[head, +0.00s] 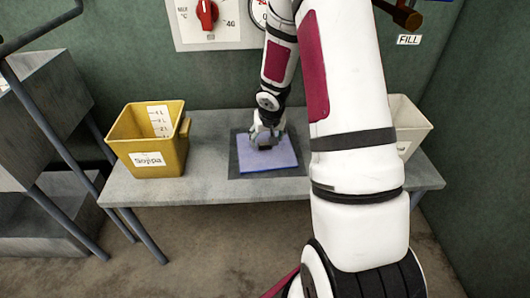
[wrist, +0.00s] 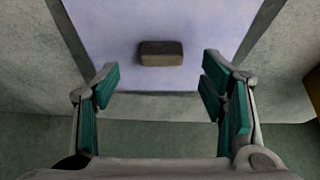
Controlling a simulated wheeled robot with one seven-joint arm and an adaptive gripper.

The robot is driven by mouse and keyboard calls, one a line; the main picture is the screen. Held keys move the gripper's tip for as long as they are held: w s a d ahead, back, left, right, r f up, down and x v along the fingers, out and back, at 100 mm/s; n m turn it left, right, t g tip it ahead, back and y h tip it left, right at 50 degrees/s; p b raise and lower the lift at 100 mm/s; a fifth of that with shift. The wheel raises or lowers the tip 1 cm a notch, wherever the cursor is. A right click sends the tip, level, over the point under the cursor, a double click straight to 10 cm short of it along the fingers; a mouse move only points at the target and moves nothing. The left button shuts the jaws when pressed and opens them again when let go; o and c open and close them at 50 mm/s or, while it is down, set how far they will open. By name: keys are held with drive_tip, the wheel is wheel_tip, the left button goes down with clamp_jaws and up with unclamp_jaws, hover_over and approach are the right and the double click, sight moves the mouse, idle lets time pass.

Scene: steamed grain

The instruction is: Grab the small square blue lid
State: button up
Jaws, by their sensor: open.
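The square blue lid (head: 268,160) lies flat on a dark square patch (head: 237,173) on the grey bench. In the wrist view the lid (wrist: 115,40) fills the upper middle, with a small brown block-like handle (wrist: 161,53) on it. My gripper (head: 267,134) is over the lid in the head view and partly covers the handle. In the wrist view my gripper (wrist: 160,92) is open, its green-padded fingers spread wide. The handle is ahead of the fingertips, roughly centred between them, and nothing is held.
A yellow measuring bucket (head: 150,150) stands on the grey bench (head: 215,190) to the left. A white container (head: 408,125) stands at the right, partly hidden by my arm. A wall panel with a red knob (head: 207,14) is behind the bench.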

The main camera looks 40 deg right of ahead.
sight(265, 144)
drive_tip(key=b+x, duration=0.1)
drive_tip(key=x, duration=0.3)
drive_tip(key=c, duration=1.4)
drive_tip(key=shift+r, duration=0.1)
drive_tip(key=shift+c, duration=0.2)
